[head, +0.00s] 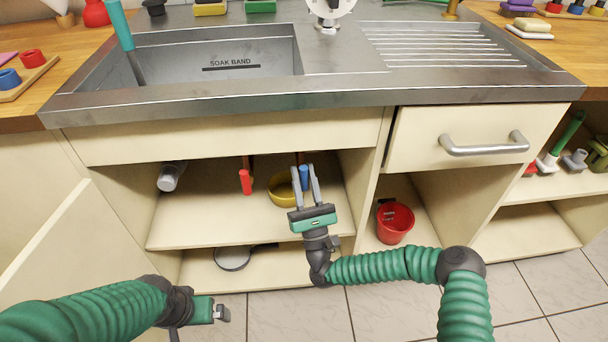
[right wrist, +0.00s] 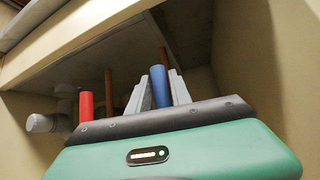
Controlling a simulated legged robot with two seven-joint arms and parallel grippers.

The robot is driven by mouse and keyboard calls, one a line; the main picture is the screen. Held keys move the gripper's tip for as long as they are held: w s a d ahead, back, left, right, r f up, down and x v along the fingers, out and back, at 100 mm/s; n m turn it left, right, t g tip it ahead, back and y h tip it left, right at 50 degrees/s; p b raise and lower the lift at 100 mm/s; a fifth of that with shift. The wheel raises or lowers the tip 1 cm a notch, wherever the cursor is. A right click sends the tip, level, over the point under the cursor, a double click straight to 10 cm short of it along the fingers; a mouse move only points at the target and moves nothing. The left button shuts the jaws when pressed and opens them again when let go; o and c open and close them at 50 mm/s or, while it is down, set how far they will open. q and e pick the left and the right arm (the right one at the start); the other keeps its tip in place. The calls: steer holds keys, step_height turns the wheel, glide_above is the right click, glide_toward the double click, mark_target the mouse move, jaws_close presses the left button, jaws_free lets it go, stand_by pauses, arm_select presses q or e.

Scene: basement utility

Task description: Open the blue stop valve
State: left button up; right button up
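The blue stop valve handle (head: 304,178) stands upright inside the open cupboard under the sink, and it also shows in the right wrist view (right wrist: 160,86). My right gripper (head: 303,174) reaches into the cupboard with one finger on each side of the blue handle. In the right wrist view the fingers (right wrist: 160,90) lie close against its sides. Whether they press on it I cannot tell. The valve body below the handle is hidden. My left gripper (head: 222,313) is low in front of the cupboard, away from the valve, seen side-on.
A red valve handle (head: 245,182) stands left of the blue one. A yellow bowl (head: 281,190) sits by the right gripper. A grey pipe fitting (head: 169,177) is at the left. The cupboard door (head: 60,260) stands open. A red bucket (head: 394,224) is in the compartment to the right.

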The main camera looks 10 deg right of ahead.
steer(key=shift+o, duration=1.3)
steer(key=shift+r+h, duration=0.1)
steer(key=shift+h, duration=0.2)
steer(key=shift+d, duration=0.1)
steer(key=shift+s+f, duration=0.2)
steer(key=shift+s, duration=0.05)
steer(key=p+v, duration=0.4)
steer(key=v, duration=1.2)
steer(key=shift+f, duration=0.25)
steer(key=shift+w, duration=0.1)
